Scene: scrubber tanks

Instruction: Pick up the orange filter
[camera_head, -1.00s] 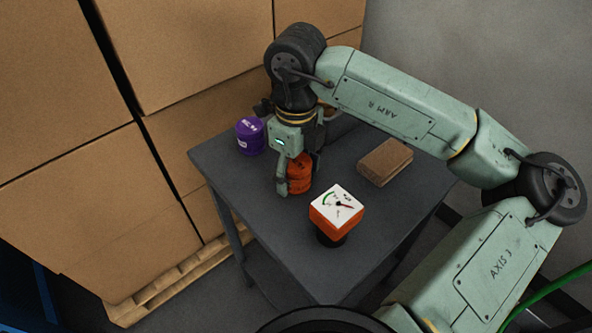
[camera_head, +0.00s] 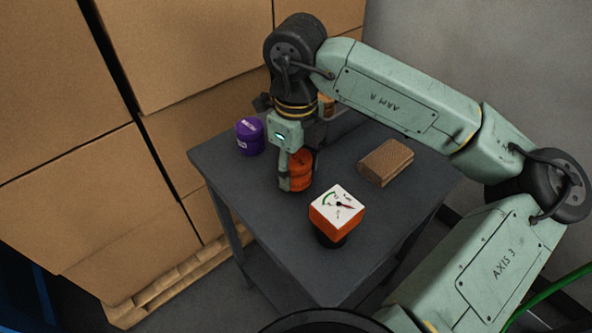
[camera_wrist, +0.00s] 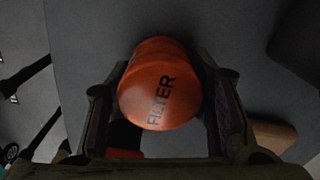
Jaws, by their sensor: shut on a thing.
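The orange filter (camera_head: 300,171) is a short ribbed canister between the fingers of my gripper (camera_head: 298,178), over the dark table (camera_head: 240,184). In the wrist view the filter (camera_wrist: 160,88) shows its orange top with the word FILTER, and the fingers of my gripper (camera_wrist: 160,105) press on it from both sides. My gripper points down and is shut on it. The near finger hides part of the filter in the head view. I cannot tell whether its bottom touches the table.
A purple canister (camera_head: 249,137) stands at the table's left back. An orange box gauge with a white dial (camera_head: 338,208) stands in front of my gripper. A brown block (camera_head: 386,162) lies to the right. Stacked cardboard boxes (camera_head: 70,210) stand left of the table.

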